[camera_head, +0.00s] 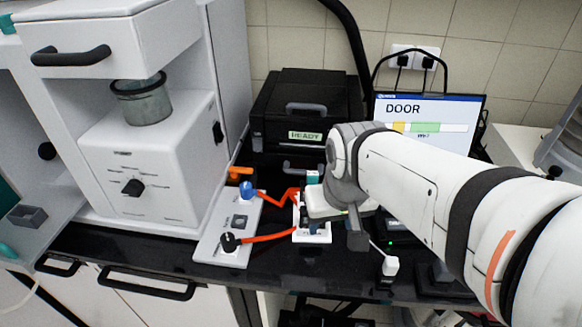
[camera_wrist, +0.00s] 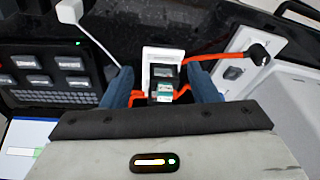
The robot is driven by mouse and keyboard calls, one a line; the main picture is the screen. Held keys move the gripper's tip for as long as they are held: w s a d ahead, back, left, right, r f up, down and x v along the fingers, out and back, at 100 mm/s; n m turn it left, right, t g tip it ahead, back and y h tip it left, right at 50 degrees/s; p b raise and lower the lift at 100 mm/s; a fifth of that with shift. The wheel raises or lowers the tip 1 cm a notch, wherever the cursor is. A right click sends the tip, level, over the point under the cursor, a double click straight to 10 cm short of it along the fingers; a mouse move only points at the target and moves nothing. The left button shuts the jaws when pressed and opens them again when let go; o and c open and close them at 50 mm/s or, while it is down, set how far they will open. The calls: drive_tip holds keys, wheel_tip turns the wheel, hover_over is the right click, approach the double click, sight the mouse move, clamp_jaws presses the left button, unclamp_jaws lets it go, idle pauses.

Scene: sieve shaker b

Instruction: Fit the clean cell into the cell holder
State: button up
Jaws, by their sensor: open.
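The cell holder (camera_wrist: 149,54) is a small white block with a dark slot, with orange leads running to both sides. It also shows in the head view (camera_head: 312,238), partly behind my arm. A small cell with a teal and white top (camera_wrist: 163,90) shows at the holder's dark part, between my fingers. I cannot tell whether it is fully seated. My gripper (camera_wrist: 160,74) is open, its two blue fingers standing apart on either side of the cell and holder, with gaps to the cell. In the head view my arm hides most of the gripper.
A white panel (camera_head: 212,249) with blue and black plugs lies left of the holder. A black case marked READY (camera_head: 305,111) and a screen reading DOOR (camera_head: 427,108) stand behind. A white machine (camera_head: 147,170) is at left. A black button box (camera_wrist: 55,75) and white cable are nearby.

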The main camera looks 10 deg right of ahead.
drive_tip(key=o, duration=0.6)
drive_tip(key=w+f+g, duration=0.1)
drive_tip(key=w, duration=0.3)
drive_tip(key=w+f+m+g, duration=0.1)
drive_tip(key=w+f, duration=0.1)
drive_tip(key=w, duration=0.2)
drive_tip(key=w+f+m, duration=0.1)
drive_tip(key=w, duration=0.3)
drive_tip(key=shift+w+d+f+g, duration=0.25)
drive_tip(key=shift+w+d+g, duration=0.05)
drive_tip(key=shift+g, duration=0.1)
drive_tip(key=shift+w+f, duration=0.15)
drive_tip(key=shift+f, duration=0.1)
drive_tip(key=shift+a+f+p, duration=0.2)
drive_tip(key=shift+f+p, duration=0.55)
drive_tip(key=shift+f, duration=2.95)
